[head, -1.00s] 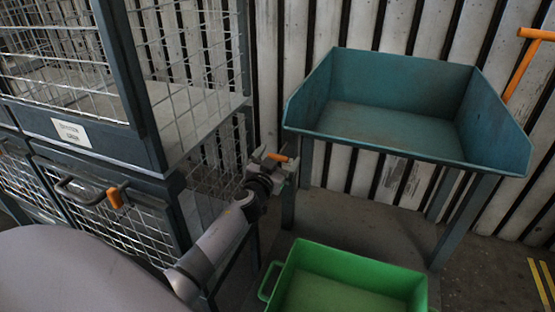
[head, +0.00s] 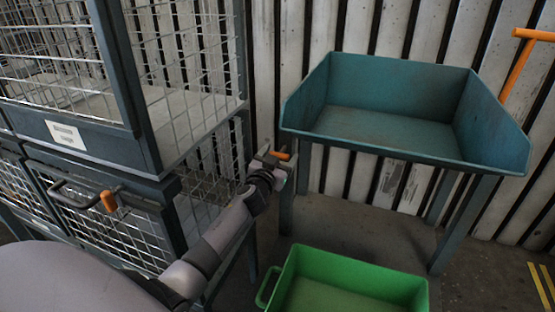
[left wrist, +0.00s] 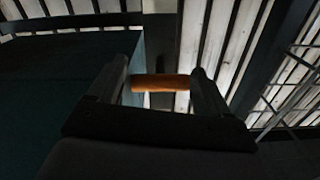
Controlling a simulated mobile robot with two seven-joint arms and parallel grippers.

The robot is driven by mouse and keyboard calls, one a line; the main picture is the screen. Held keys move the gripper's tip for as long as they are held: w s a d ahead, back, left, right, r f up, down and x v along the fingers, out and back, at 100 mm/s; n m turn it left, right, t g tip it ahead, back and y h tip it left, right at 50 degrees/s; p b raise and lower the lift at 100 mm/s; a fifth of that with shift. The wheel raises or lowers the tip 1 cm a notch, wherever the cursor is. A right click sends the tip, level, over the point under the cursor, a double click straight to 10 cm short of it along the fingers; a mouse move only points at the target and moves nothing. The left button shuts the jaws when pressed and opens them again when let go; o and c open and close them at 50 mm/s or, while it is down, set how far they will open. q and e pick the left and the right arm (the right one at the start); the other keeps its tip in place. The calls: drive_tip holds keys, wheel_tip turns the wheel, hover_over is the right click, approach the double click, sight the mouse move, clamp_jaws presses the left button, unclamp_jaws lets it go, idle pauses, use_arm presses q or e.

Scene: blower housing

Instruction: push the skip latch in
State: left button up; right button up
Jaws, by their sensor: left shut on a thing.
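The skip is a teal open tray (head: 400,130) on legs, at the right of the head view. The skip latch shows as a small orange grip (head: 281,155) just below the skip's near left corner. My left gripper (head: 273,159) is at that corner, shut on the orange grip. In the left wrist view the orange grip (left wrist: 160,83) lies crosswise between the fingers of my left gripper (left wrist: 162,88). The rest of the latch is hidden or too dark to make out. My right gripper is not in view.
A wire-mesh cage (head: 120,140) with an orange-gripped handle (head: 108,200) stands close on the left of my arm. A green bin (head: 350,262) sits on the floor below the skip.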

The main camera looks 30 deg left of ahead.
use_arm(q)
drive_tip(key=o, duration=1.4)
drive_tip(key=shift+w+a+r, duration=0.15)
drive_tip(key=shift+c, duration=0.2)
drive_tip(key=shift+w, duration=0.1)
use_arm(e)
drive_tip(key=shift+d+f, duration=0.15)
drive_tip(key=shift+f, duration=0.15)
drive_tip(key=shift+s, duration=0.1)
use_arm(q)
drive_tip(key=shift+s, duration=0.35)
drive_tip(key=p+v, duration=0.2)
drive_tip(key=v, duration=0.4)
drive_tip(key=shift+s+d, duration=0.2)
drive_tip(key=shift+d, duration=0.05)
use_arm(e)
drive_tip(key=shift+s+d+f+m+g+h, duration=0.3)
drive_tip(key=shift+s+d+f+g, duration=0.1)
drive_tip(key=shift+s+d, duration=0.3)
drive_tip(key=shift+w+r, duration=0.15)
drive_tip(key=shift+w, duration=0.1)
